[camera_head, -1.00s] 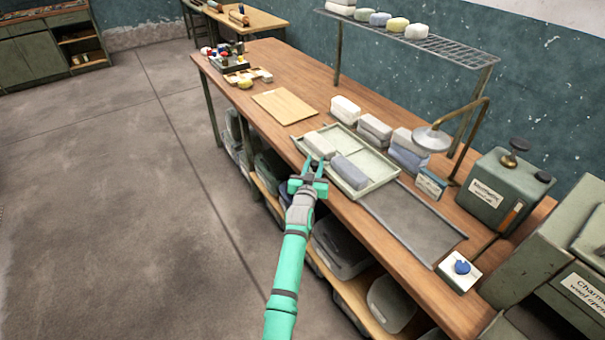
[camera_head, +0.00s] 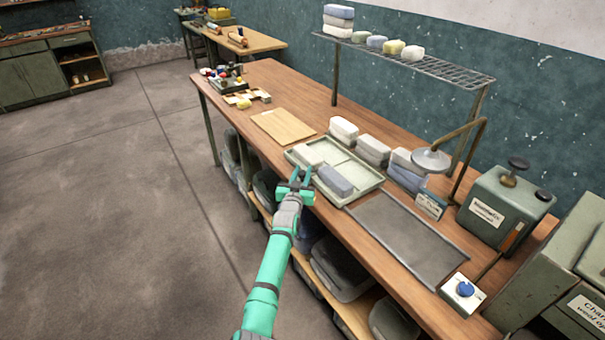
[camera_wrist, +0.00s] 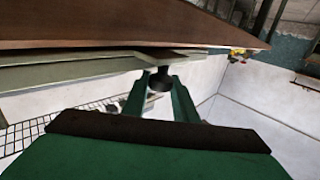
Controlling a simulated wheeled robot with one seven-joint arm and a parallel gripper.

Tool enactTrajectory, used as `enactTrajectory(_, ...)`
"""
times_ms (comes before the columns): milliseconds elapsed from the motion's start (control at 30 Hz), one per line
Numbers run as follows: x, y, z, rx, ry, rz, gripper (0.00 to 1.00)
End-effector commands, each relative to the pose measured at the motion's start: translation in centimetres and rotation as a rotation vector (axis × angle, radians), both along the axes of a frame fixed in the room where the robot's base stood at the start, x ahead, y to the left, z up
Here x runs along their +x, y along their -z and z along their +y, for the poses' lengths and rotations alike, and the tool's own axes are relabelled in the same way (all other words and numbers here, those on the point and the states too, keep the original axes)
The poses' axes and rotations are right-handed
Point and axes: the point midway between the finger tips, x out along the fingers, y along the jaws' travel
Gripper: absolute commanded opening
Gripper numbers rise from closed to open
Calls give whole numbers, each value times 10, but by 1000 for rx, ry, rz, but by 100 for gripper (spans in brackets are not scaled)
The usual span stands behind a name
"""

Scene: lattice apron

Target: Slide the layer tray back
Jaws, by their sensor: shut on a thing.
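The layer tray (camera_head: 352,197) is a shallow pale green tray with a raised rim, lying flat on the wooden workbench. A whitish block (camera_head: 308,154) and a blue-grey block (camera_head: 335,180) sit in it near its front edge. In the wrist view, the gripper's green fingers (camera_wrist: 160,85) close around a small dark part at the tray's pale rim (camera_wrist: 70,72). The exact contact is partly hidden by the fingers.
A wooden board (camera_head: 283,126) lies close to the tray's left. A dark metal sheet (camera_head: 410,240) lies to its right. Wrapped blocks (camera_head: 372,150) and a lamp-like head (camera_head: 431,160) stand behind it. A wire shelf (camera_head: 440,67) rises at the back.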

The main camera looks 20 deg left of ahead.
Motion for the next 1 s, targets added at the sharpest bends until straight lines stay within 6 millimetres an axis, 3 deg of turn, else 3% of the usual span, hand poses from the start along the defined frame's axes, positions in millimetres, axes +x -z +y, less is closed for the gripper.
enactTrajectory(33,0,-1,4,1,-5,0,28)
enactTrajectory(100,0,-2,5,1,-5,-1,44)
enactTrajectory(567,-8,0,2,-1,-3,-1,44)
enactTrajectory(1000,-72,0,-4,-2,-8,-1,44)
